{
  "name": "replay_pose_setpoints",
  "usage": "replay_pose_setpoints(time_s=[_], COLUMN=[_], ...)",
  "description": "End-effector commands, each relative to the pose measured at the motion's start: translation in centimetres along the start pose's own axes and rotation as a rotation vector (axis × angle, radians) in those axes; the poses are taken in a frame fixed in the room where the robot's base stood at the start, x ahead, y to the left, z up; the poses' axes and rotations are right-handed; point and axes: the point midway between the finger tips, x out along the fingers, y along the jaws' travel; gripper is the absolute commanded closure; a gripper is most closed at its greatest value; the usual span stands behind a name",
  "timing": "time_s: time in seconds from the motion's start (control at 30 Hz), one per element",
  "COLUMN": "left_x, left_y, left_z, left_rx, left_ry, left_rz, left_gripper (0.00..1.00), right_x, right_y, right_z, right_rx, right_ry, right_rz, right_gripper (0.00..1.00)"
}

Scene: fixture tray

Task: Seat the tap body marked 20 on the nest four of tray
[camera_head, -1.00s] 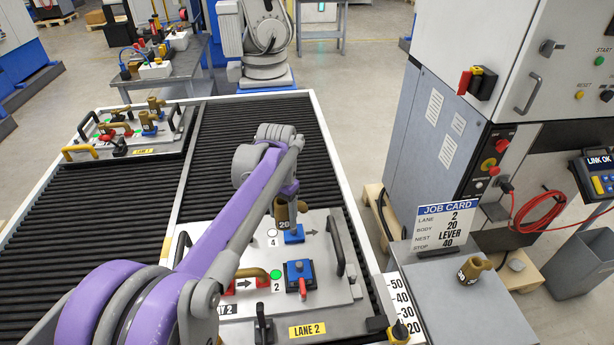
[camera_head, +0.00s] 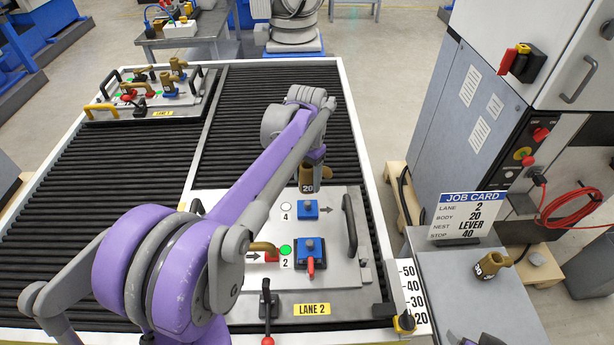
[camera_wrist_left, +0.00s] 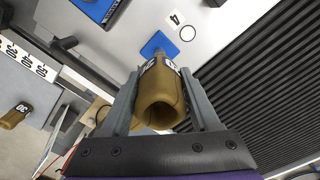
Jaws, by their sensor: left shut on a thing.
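My left gripper (camera_head: 312,158) is shut on the brown tap body marked 20 (camera_head: 308,180); the arm partly hides the jaws. In the wrist view the body (camera_wrist_left: 160,100) sits between the two fingers (camera_wrist_left: 160,105), its open end facing the camera. Nest four is a blue block (camera_head: 308,209) beside the 4 label and a white lamp on the grey tray (camera_head: 347,285). In the head view the body shows just behind the block, seemingly apart from it. The block also shows past the body in the wrist view (camera_wrist_left: 158,45).
Beside a green lamp, a blue fixture (camera_head: 310,250) with a red lever stands nearer on the tray. A black handle (camera_head: 350,225) rises at its right. Another brown body, marked 30 (camera_head: 488,264), stands on the grey side bench (camera_head: 480,310) near the job card (camera_head: 470,215).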

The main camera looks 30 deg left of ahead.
Motion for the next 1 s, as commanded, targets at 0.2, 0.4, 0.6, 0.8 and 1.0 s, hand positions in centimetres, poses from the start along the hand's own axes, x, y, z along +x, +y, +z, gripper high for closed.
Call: replay_pose_setpoints(time_s=[0.2,0.4,0.6,0.8,1.0], left_x=[2.1,4.0,5.0,5.1,5.1], left_y=[0.0,0.1,0.0,0.0,0.0], left_z=[0.1,0.2,0.1,0.0,0.0], left_rx=[0.0,0.0,0.0,0.0,0.0], left_ry=[-0.004,-0.004,-0.002,0.0,0.0], left_rz=[0.001,0.001,0.0,0.0,0.0], left_gripper=[1.0,1.0,1.0,1.0,1.0], right_x=[0.9,1.8,2.2,2.3,2.2], right_y=[0.0,0.0,0.0,0.0,0.0], right_z=[1.5,2.7,3.4,3.4,3.4], right_rx=[0.0,0.0,0.0,0.0,0.0], right_ry=[-0.016,-0.028,-0.034,-0.034,-0.034], right_rz=[0.0,0.0,0.0,0.0,0.0], right_gripper=[0.34,0.34,0.34,0.34,0.34])
